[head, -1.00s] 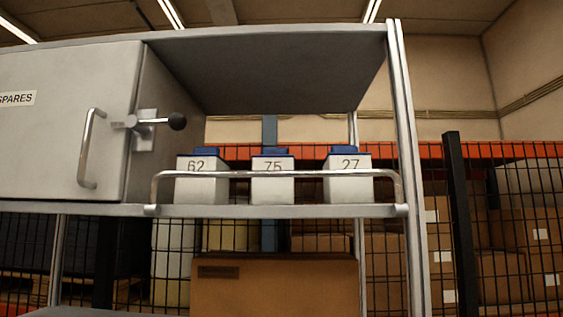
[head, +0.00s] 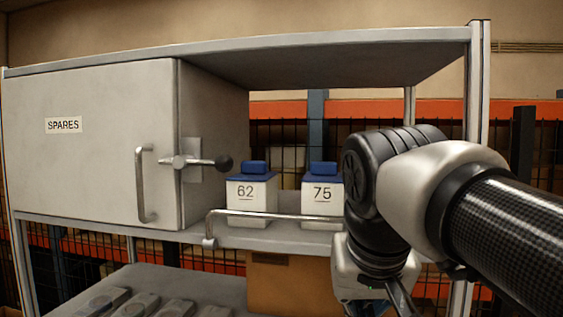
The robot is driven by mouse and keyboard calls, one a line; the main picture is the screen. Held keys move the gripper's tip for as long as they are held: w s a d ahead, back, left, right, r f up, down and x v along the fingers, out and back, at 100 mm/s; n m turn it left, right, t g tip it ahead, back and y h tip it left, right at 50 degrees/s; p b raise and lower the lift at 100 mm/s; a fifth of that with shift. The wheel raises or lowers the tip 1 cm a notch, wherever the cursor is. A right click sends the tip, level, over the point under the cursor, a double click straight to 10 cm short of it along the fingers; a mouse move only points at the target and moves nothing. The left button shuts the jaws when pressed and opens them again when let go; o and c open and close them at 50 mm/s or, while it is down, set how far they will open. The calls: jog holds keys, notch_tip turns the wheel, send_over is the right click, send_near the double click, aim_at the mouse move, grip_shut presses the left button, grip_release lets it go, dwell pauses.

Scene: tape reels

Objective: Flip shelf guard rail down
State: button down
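The shelf guard rail (head: 285,215) is a thin metal bar raised along the front edge of the shelf (head: 262,238). Its left end bends down to a pivot at the shelf edge. Its right part is hidden behind my arm. White containers with blue lids, marked 62 (head: 246,203) and 75 (head: 321,207), stand upright behind the rail. My gripper (head: 388,300) is low in the picture, in front of the shelf and right of the visible rail. Its fingertips are cut off by the bottom edge, so its opening cannot be told.
A closed grey SPARES cabinet (head: 95,170) fills the shelf's left side. Its pull handle (head: 143,184) and black-knobbed latch (head: 200,162) stick out near the rail. A lower shelf (head: 215,285) holds several flat grey items (head: 136,304). A cardboard box (head: 290,285) stands below. A metal post (head: 476,90) rises at right.

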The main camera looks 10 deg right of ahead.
jog(key=w+r+p, duration=0.2)
jog(key=r+p, duration=0.2)
jog(key=r, duration=0.3)
jog(key=w+r+m+p, duration=0.1)
jog(key=w+r+p, duration=0.2)
jog(key=r, duration=0.5)
jog(key=w+r+p, duration=0.2)
jog(key=r+p, duration=0.3)
jog(key=r, duration=0.2)
jog(key=shift+w+r+m+t+h, duration=0.25)
jog(key=shift+r+m+t+h, duration=0.05)
jog(key=shift+r, duration=0.05)
jog(key=x, duration=1)
jog(key=shift+d, duration=0.1)
jog(key=shift+w+b, duration=0.1)
jog(key=shift+b, duration=0.35)
jog(key=shift+f, duration=0.1)
